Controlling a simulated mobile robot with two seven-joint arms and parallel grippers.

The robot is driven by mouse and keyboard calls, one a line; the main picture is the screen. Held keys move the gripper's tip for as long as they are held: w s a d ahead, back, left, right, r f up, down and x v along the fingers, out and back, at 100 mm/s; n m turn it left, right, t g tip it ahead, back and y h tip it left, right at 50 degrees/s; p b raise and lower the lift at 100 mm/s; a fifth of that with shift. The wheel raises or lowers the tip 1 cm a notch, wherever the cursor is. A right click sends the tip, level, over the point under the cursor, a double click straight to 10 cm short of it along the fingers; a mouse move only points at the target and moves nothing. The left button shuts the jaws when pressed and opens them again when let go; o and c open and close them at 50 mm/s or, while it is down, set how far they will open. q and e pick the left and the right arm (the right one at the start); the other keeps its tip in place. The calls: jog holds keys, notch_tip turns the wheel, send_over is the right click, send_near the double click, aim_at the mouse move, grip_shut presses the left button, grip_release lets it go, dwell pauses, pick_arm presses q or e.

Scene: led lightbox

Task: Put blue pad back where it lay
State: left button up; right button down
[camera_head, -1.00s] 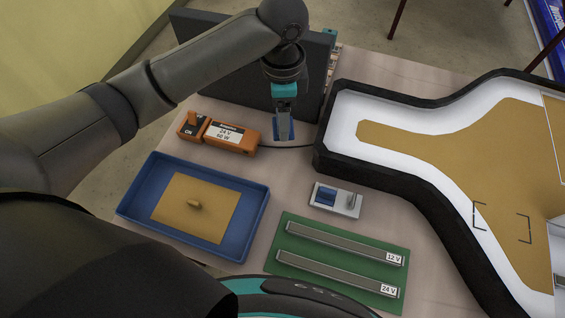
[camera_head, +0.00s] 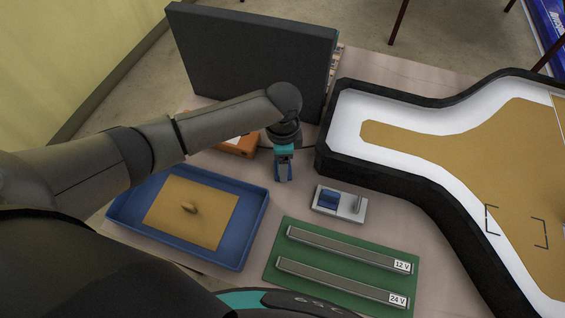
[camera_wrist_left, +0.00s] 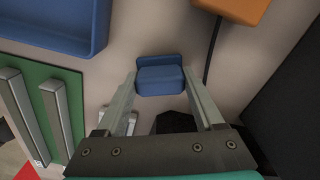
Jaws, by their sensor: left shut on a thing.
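The blue pad (camera_wrist_left: 160,80) shows in the left wrist view between the tips of my left gripper (camera_wrist_left: 160,88), with a finger on each side of it. In the head view my left gripper (camera_head: 283,176) points down and holds the pad over the bare table, left of a small grey holder (camera_head: 352,207) with a blue block (camera_head: 329,199) on it. The fingers partly hide the pad there. I cannot tell exactly how high the pad is above the table. My right gripper is not in view.
A blue tray (camera_head: 247,222) with a tan sheet (camera_head: 215,220) stands at left. A green board (camera_head: 335,272) with two metal bars lies in front. An orange power supply (camera_head: 236,148), partly hidden by my arm, and a dark panel (camera_head: 250,50) are behind. A black-walled lightbox (camera_head: 345,165) stands right.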

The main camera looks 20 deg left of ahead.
pick_arm(q)
jog(key=shift+f, duration=0.25)
jog(key=o, duration=1.3)
notch_tip(320, 180, up, 12)
jog(key=p, duration=0.3)
jog(key=shift+r, duration=0.1)
